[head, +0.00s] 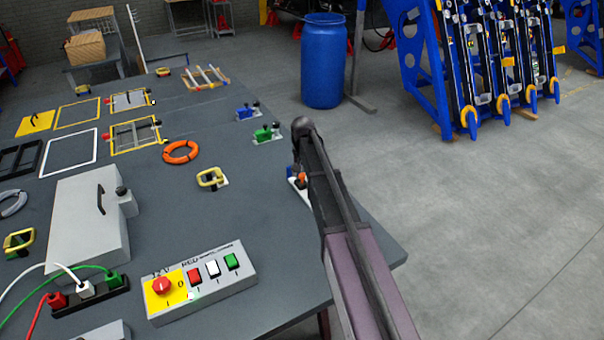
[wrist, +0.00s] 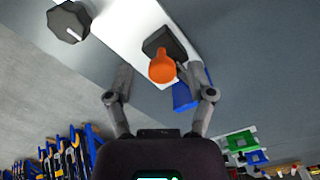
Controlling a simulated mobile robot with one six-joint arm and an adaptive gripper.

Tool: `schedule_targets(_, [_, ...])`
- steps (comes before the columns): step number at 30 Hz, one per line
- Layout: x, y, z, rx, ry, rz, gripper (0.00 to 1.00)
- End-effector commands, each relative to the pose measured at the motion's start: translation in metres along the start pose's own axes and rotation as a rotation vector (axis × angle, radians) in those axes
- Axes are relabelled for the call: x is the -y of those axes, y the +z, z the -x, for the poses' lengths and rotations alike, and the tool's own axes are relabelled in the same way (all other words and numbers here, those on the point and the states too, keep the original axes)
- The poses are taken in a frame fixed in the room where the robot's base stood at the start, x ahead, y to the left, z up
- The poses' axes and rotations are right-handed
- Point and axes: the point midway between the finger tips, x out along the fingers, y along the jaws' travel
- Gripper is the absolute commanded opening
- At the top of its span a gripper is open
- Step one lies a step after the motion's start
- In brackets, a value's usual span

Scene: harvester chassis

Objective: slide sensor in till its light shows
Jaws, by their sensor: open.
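An orange rounded piece (wrist: 162,68) with a black block (wrist: 166,42) behind it sits at a white plate (wrist: 128,28) in the wrist view. A blue block (wrist: 191,94) is right beside it. I cannot tell which of these is the sensor, and I see no lit light on them. My gripper (wrist: 158,76) is open, its two fingers on either side of the orange piece with gaps showing. In the head view the orange piece (head: 300,178) and white plate (head: 294,183) show near the table's right edge, partly hidden by my arm. The gripper's fingers are hidden there.
A black knob (wrist: 69,22) is by the white plate. Green (head: 266,133) and blue (head: 247,112) fixtures stand farther back on the table (head: 260,225). A switch box (head: 200,283) is in front, left of my arm. A blue barrel (head: 322,62) stands beyond the table.

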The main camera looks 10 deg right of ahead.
Motion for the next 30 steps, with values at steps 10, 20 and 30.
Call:
schedule_targets(10, [0.0,0.0,0.026,0.0,0.0,0.0,0.7])
schedule_targets(20, [0.0,0.0,0.053,0.0,0.0,0.0,0.7])
schedule_targets(30, [0.0,0.0,0.081,0.0,0.0,0.0,0.7])
